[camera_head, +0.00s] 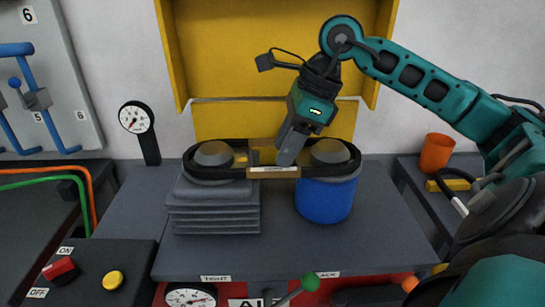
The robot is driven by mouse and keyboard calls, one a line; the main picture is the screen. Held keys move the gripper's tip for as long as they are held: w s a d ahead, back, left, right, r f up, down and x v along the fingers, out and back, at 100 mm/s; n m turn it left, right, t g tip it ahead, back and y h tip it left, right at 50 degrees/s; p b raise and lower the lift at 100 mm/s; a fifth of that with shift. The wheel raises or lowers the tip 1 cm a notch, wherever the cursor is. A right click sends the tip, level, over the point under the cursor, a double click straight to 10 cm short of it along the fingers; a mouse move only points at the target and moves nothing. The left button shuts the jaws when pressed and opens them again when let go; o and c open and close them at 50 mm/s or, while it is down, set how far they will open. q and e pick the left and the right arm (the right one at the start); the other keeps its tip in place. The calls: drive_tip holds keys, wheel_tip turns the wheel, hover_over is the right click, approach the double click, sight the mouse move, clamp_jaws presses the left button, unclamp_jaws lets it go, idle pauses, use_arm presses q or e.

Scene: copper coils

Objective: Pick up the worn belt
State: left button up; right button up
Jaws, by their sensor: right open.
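The worn belt (235,176) is a dark loop running around two grey domed pulleys, with a pale label on its front run. It rests above a finned grey block on the left and a blue cylinder on the right. My right gripper (288,150) reaches down from the upper right, between the two pulleys and over the front run of the belt. It is open. Its fingers overlap the belt in the picture, and I cannot tell whether they touch it. My left gripper is not in view.
A yellow open guard (270,60) stands behind the belt. The left pulley (214,154) and right pulley (330,151) flank the gripper. A gauge (134,118) stands at left, an orange cup (437,152) at right. A green-knobbed lever (310,281) is in front.

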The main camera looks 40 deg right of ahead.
sight(276, 169)
drive_tip(key=x, duration=0.3)
drive_tip(key=shift+s+a+f, duration=0.1)
drive_tip(key=shift+f, duration=0.25)
clamp_jaws()
